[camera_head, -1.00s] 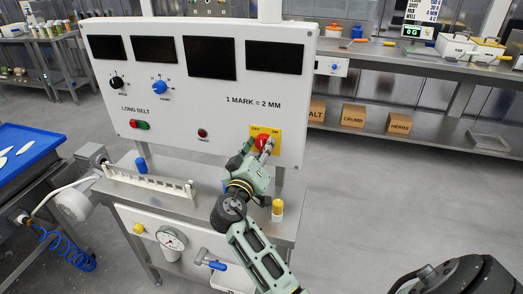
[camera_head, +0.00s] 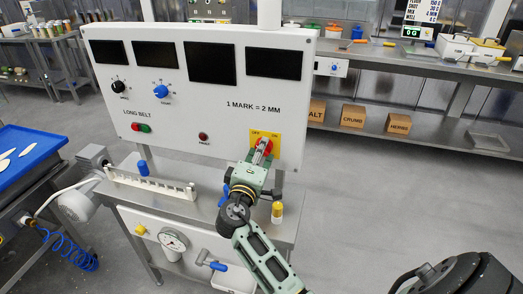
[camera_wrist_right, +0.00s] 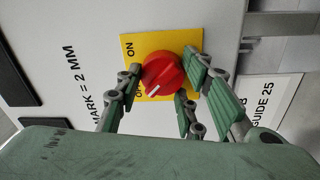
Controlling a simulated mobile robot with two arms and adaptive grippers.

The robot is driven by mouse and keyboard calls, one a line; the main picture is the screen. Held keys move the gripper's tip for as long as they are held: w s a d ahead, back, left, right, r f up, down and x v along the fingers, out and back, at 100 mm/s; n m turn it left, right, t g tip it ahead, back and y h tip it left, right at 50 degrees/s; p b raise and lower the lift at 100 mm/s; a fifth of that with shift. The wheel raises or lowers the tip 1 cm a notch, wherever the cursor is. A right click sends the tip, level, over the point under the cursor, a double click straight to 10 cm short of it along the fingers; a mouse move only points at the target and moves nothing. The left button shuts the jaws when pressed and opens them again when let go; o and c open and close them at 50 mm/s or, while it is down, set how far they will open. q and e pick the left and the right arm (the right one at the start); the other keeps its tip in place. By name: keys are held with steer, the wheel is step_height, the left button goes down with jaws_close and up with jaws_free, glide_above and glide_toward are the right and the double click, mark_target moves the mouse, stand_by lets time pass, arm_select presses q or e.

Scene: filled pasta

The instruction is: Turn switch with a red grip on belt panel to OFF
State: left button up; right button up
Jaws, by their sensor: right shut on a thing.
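The red switch (camera_wrist_right: 165,72) sits on a yellow plate (camera_wrist_right: 190,40) marked ON and OFF, on the white belt panel (camera_head: 215,110). In the wrist view its white mark points to the lower left, beside the partly hidden OFF label. My right gripper (camera_wrist_right: 161,66) is shut on the red grip, with fingers on either side of it. In the head view the switch (camera_head: 265,143) is partly covered by my right gripper (camera_head: 261,152), which reaches it from below. My left gripper is not in view.
A gauge (camera_head: 173,240) is on the front below. Open floor lies right of the panel.

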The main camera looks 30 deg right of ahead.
steer(key=shift+w+r, duration=0.1)
steer(key=shift+r, duration=0.4)
steer(key=o, duration=0.9)
steer(key=shift+o, duration=1)
steer(key=shift+f, duration=0.1)
steer(key=v, duration=1.2)
steer(key=shift+f, duration=0.25)
